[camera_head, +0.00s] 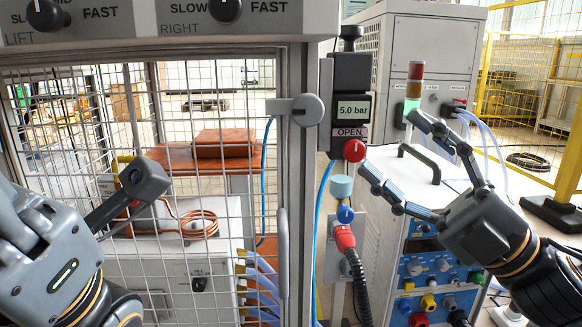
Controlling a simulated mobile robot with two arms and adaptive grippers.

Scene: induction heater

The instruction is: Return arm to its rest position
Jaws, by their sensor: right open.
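My right gripper (389,144) reaches in from the right with its two fingers spread wide and nothing between them. Its lower fingertip appears close to the red knob (354,150) under the "OPEN" label; I cannot tell whether they touch. Its upper fingertip overlaps the green part of the signal light (413,88).
The pressure unit (352,90) reads 5.0 bar. Below it are a blue knob (345,214) and a red plug (344,238) with a black hose. A white cabinet with a blue control panel (425,268) stands behind my right gripper. A copper coil (190,220) shows behind the mesh.

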